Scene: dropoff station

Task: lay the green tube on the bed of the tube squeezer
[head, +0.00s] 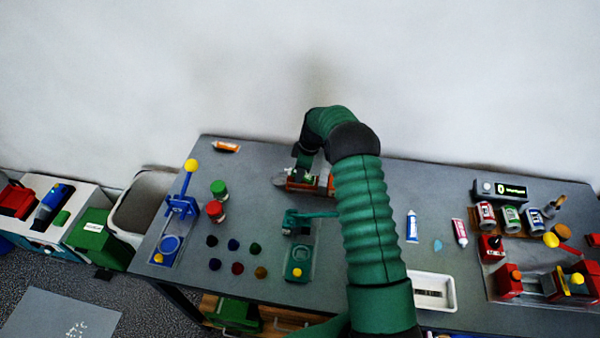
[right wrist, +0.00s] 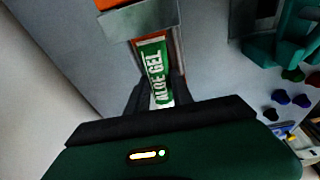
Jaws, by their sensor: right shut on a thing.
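The green tube (right wrist: 156,70), labelled "ALOE GEL", is between the dark fingers of my right gripper (right wrist: 157,95) in the right wrist view. The fingers are shut on it near its white end. The tube is over or on the orange-brown bed of the tube squeezer (right wrist: 112,5), its far end close to a grey crossbar; I cannot tell whether it touches the bed. In the head view the squeezer (head: 328,186) stands near the table's back, partly hidden by my right arm, and my right gripper (head: 303,174) is at it. My left gripper is not in view.
A green press (head: 298,262) stands in front of the squeezer. A blue press (head: 170,245), green and red jars and several coloured pods are to the left. Right of my arm are a blue-white tube (head: 412,227), a red tube (head: 459,232) and a white tray (head: 448,290).

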